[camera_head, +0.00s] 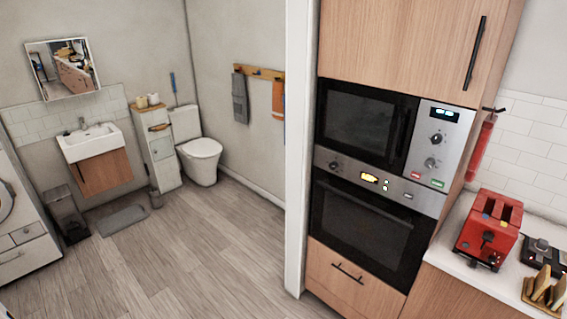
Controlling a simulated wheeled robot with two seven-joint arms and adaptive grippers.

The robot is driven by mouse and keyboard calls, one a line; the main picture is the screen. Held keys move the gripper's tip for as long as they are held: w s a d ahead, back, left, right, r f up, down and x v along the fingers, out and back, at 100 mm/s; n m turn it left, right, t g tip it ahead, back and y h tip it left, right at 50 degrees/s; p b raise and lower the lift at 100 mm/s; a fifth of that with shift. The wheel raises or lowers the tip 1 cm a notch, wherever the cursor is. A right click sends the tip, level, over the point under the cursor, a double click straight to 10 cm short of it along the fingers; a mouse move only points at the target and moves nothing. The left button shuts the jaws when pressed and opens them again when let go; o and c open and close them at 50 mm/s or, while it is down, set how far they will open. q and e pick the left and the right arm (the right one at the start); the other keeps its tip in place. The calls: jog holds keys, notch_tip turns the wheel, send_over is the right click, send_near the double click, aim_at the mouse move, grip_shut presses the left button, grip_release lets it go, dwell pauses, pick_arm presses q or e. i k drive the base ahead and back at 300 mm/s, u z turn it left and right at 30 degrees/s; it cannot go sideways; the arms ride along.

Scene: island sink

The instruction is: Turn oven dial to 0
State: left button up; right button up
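The built-in oven (362,222) with a dark glass door sits in the wooden cabinet column on the right, below a microwave. Its steel control panel (352,172) carries a small round oven dial (335,166) at the left end and a lit yellow display (374,179) near the middle. The dial's pointer and markings are too small to read. Neither of my grippers shows in the head view, and nothing visible touches the dial.
The microwave (364,122) has its own knobs (437,138) on its right side. A red toaster (487,228) stands on the white counter at right. A white wall edge (297,150) borders the column's left. Open wooden floor (190,255) lies to the left, before a bathroom with toilet (201,158).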

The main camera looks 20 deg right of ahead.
aim_at(334, 165)
jog(key=i, duration=1.3)
jog(key=z, duration=0.6)
